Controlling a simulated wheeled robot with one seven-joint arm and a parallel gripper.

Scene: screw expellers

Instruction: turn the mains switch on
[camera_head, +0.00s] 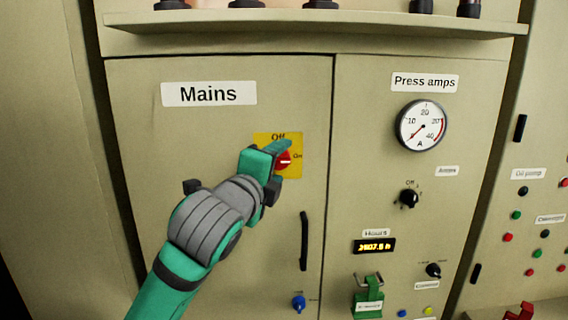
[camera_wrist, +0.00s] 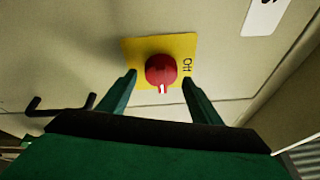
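The mains switch is a red round knob (camera_head: 283,161) on a yellow plate (camera_head: 294,141) below the "Mains" label. "Off" is printed at the plate's top and "On" at its right. A white mark on the knob faces right, toward "On"; in the wrist view it is on the lower side of the knob (camera_wrist: 160,69), away from the "Off" print at the right. My gripper (camera_head: 277,166) is at the plate. Its fingers (camera_wrist: 159,76) are open, one on each side of the knob, with gaps showing. Part of the plate is hidden behind my gripper in the head view.
A black door handle (camera_head: 304,241) and a blue knob (camera_head: 299,303) are below the switch. A shelf (camera_head: 330,22) juts out above. To the right are the amps gauge (camera_head: 421,126), a black selector (camera_head: 409,198) and a green-handled switch (camera_head: 368,295).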

